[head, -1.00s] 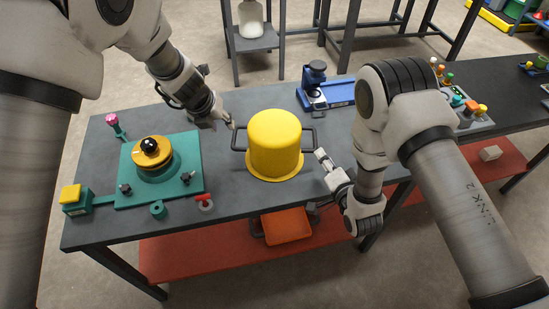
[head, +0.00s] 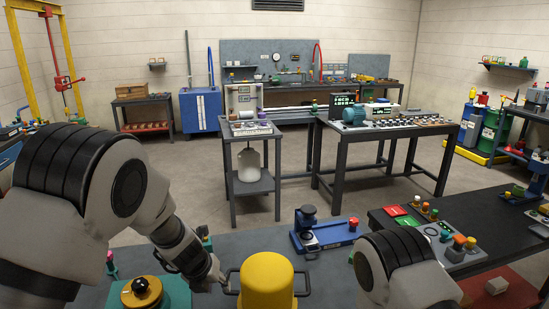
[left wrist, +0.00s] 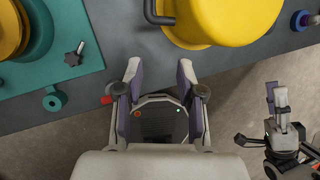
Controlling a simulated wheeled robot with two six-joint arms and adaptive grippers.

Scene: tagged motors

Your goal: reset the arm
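My left gripper (head: 226,286) is at the left handle of the yellow pot (head: 267,280) in the head view. In the left wrist view its two fingers (left wrist: 160,72) are wide apart with nothing between them. The pot (left wrist: 225,18) and its dark handle (left wrist: 150,12) lie beyond the fingertips there, apart from them. My right gripper (left wrist: 277,95) shows at the right of the left wrist view, near the table edge; its fingers look close together, but whether they are shut is unclear. In the head view it is out of frame.
A teal plate (left wrist: 65,50) with a yellow-topped part (head: 141,290) is left of the pot. A blue fixture (head: 322,232) stands behind it. A control box (head: 450,240) sits at right. Other benches stand farther back, with open floor between.

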